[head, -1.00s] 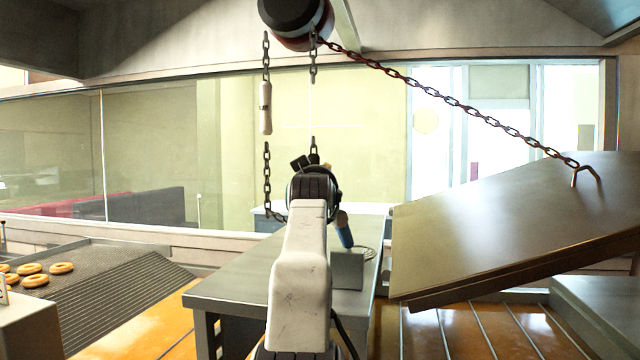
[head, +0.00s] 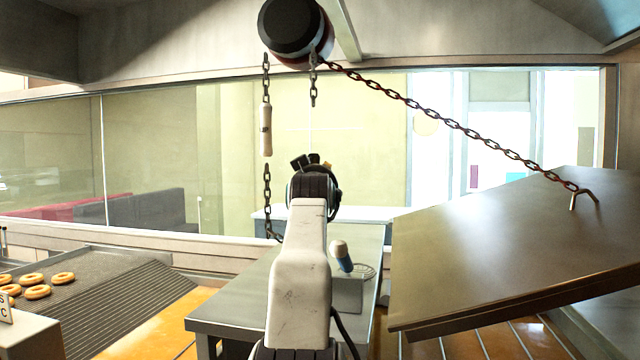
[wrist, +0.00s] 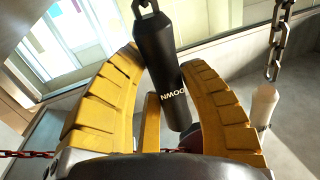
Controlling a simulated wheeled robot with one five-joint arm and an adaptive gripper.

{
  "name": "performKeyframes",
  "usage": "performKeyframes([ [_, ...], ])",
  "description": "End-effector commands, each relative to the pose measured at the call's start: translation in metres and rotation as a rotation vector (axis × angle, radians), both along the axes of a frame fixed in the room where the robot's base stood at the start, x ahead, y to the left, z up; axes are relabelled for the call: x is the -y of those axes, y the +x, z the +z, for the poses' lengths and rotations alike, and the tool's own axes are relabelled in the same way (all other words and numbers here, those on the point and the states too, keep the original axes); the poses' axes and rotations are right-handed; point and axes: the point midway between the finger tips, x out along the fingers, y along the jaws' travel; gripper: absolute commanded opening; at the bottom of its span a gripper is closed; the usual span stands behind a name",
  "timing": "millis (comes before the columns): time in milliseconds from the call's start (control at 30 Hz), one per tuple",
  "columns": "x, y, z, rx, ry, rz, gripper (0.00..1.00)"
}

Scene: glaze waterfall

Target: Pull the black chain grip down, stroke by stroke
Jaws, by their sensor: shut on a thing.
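The black grip (wrist: 165,65), a cylinder with the white word DOWN on it, hangs from a chain link in the wrist view. It stands slightly tilted between the yellow fingers of my gripper (wrist: 155,90), which is shut on it. In the head view my arm's end (head: 314,185) hides the gripper and the black grip. A pale grip (head: 265,130) hangs on the chain to the left; it also shows at the right of the wrist view (wrist: 263,107). Both chains hang below the dark round hoist (head: 295,30).
A taut chain (head: 450,122) runs from the hoist to a tilted metal panel (head: 500,250) at right. Below stands a grey table (head: 235,305) with a small lever (head: 342,256). Doughnuts (head: 38,291) lie on a ridged slope (head: 125,295) at left.

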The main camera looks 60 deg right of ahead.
Motion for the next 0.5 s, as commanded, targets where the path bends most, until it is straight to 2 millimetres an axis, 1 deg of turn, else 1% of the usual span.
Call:
performKeyframes([
  [33,-0.003,0.005,0.016,0.001,0.002,0.009,0.03],
  [500,-0.003,0.004,0.088,0.003,-0.002,0.009,0.03],
])
